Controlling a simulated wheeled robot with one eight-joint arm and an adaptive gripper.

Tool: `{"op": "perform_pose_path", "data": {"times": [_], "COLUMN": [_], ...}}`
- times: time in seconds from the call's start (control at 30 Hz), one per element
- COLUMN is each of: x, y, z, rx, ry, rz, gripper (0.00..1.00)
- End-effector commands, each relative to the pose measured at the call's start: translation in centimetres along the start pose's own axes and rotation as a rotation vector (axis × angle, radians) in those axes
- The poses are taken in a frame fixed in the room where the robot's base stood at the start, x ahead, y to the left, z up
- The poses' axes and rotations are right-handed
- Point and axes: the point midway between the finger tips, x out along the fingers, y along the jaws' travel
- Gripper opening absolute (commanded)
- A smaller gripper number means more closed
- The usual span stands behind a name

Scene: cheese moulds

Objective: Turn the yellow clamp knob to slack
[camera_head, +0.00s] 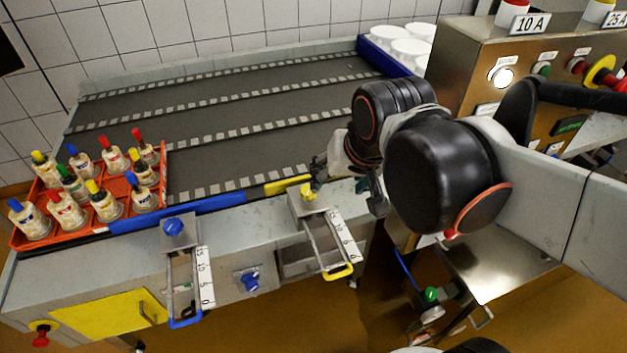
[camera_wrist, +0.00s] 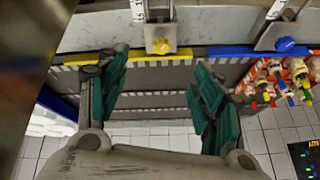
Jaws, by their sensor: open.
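The yellow clamp knob (camera_head: 308,191) sits on a metal block at the front edge of the conveyor table, above a sliding bracket with a yellow handle (camera_head: 340,271) and a number scale. In the wrist view the yellow knob (camera_wrist: 160,46) is at the top centre, beyond the fingertips. My gripper (camera_head: 343,180) is close to the knob's right side in the head view. In the wrist view my gripper (camera_wrist: 155,70) has its green-padded fingers spread wide with nothing between them. Whether a finger touches the knob cannot be told. The knob's exact angle is too small to read.
A blue knob (camera_head: 173,227) with a blue-handled bracket is to the left. An orange crate (camera_head: 99,228) of several capped moulds stands at the table's left. A steel control cabinet (camera_head: 480,62) stands right. The dark conveyor surface (camera_head: 230,140) is clear.

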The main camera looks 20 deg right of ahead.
Motion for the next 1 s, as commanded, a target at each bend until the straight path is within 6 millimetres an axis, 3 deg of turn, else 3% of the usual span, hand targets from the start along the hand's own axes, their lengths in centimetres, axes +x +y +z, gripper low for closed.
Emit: {"op": "perform_pose_path", "data": {"times": [0.03, 0.27, 0.5, 0.73, 1.0], "x": [-0.1, 1.9, 5.5, 10.1, 14.2], "y": [-0.4, -1.6, -2.6, -3.2, -3.4], "z": [-1.5, -5.9, -9.6, -11.9, -12.6], "rx": [0.059, 0.346, 0.641, 0.913, 1.121], "ry": [-0.025, -0.134, -0.231, -0.301, -0.338], "rz": [0.008, 0.066, 0.159, 0.277, 0.386], "gripper": [0.61, 0.61, 0.61, 0.61, 0.61]}}
